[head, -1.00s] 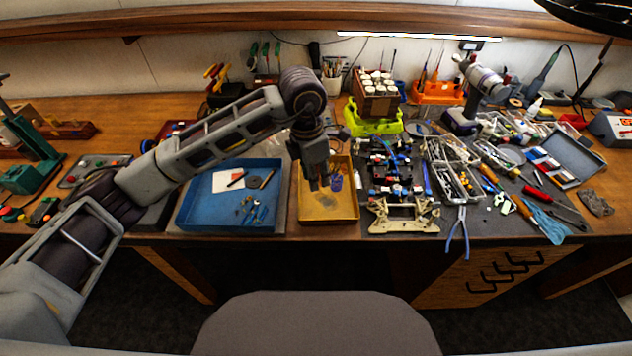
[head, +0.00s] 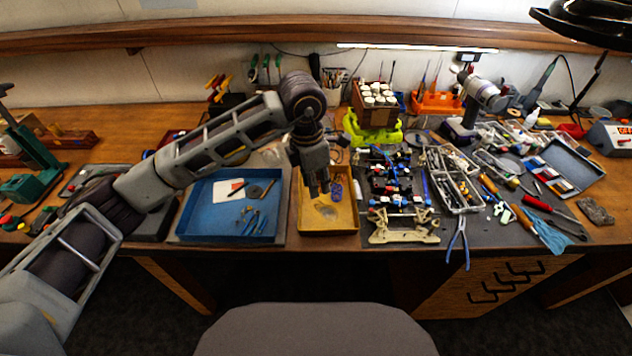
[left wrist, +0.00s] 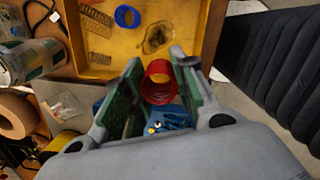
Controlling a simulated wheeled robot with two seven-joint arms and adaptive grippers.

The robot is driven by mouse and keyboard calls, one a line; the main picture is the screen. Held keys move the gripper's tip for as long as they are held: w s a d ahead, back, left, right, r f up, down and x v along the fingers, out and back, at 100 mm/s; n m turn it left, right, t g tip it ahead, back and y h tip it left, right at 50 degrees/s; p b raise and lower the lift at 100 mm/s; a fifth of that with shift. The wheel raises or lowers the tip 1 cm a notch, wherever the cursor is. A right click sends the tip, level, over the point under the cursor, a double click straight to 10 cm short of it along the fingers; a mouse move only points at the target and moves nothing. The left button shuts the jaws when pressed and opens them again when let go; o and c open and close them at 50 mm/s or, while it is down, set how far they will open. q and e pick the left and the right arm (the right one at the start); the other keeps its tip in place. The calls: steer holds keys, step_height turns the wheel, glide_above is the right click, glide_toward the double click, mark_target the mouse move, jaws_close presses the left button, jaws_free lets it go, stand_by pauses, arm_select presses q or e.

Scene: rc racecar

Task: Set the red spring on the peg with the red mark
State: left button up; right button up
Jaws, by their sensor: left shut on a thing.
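My left gripper (head: 318,192) points down over the yellow tray in the head view. In the left wrist view my left gripper (left wrist: 158,66) is shut on the red spring (left wrist: 160,84), which sits between the two green-lined fingers. The spring is too small and hidden to make out in the head view. The car chassis (head: 392,180), with blue and red parts and a tan frame at the front, stands to the right of the tray. I cannot make out the peg with the red mark. My right gripper is not in view.
The yellow tray (head: 328,231) holds a blue spring (left wrist: 127,16) and brass-coloured springs (left wrist: 99,44). A blue tray (head: 222,240) lies to its left. Parts bins (head: 455,180) and blue-handled pliers (head: 458,245) are right of the chassis. A bright green stand (head: 372,135) is behind it.

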arm_select(q)
step_height(320, 180, up, 4)
steer(key=shift+f+p, duration=0.1)
steer(key=shift+p, duration=0.55)
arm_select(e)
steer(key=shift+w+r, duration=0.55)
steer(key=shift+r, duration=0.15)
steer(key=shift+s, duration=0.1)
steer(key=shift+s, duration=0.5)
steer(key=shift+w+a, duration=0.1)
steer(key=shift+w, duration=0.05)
